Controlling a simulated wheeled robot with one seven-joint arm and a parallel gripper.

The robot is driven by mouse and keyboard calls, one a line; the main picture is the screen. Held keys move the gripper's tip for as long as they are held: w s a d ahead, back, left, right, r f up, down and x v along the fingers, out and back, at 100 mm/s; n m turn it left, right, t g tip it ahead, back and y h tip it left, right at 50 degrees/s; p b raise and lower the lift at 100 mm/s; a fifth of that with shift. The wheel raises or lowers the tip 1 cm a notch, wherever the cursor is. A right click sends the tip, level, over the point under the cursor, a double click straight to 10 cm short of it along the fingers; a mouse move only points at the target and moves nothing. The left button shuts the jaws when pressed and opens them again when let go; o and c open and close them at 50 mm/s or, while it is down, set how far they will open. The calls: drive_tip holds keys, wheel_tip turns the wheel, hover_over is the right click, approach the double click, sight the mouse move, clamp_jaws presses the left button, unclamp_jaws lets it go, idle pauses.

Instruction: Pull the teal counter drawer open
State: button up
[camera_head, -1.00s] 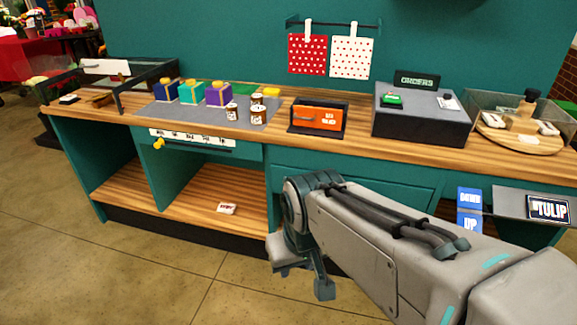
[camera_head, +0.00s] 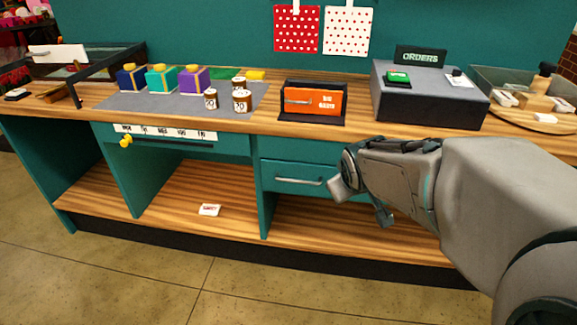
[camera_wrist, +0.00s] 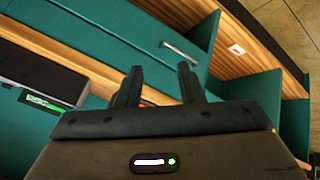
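The teal drawer (camera_head: 285,172) sits under the wooden counter top, right of the open shelf bay. Its front looks flush with the counter, and my arm hides its right part. Its silver bar handle (camera_head: 298,181) shows just left of my gripper (camera_head: 352,200). In the wrist view the drawer (camera_wrist: 135,40) runs diagonally, and its handle (camera_wrist: 180,51) lies just beyond my fingertips, near the right finger. The two dark fingers of my gripper (camera_wrist: 160,72) are apart with nothing between them. I see no contact with the handle.
A yellow knob (camera_head: 125,141) sticks out at the left. A small white card (camera_head: 209,210) lies on the lower shelf. The floor in front is clear.

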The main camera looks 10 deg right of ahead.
drive_tip(key=w+d+f+n+t+y+b, duration=0.1)
drive_tip(key=w+d+f+n+t+b, duration=0.1)
drive_tip(key=w+f+n+b, duration=0.4)
drive_tip(key=w+d+f+n+t+b, duration=0.1)
drive_tip(key=w+f+t+b, duration=0.25)
drive_tip(key=w, duration=0.45)
drive_tip(key=n+t+y+b, duration=0.1)
drive_tip(key=n+y+b, duration=0.8)
drive_tip(key=n+b, duration=0.2)
approach(300, 182)
drive_tip(key=b+x, duration=0.1)
drive_tip(key=x, duration=1)
drive_tip(key=shift+d+b, duration=0.1)
drive_tip(key=shift+b, duration=0.2)
clamp_jaws()
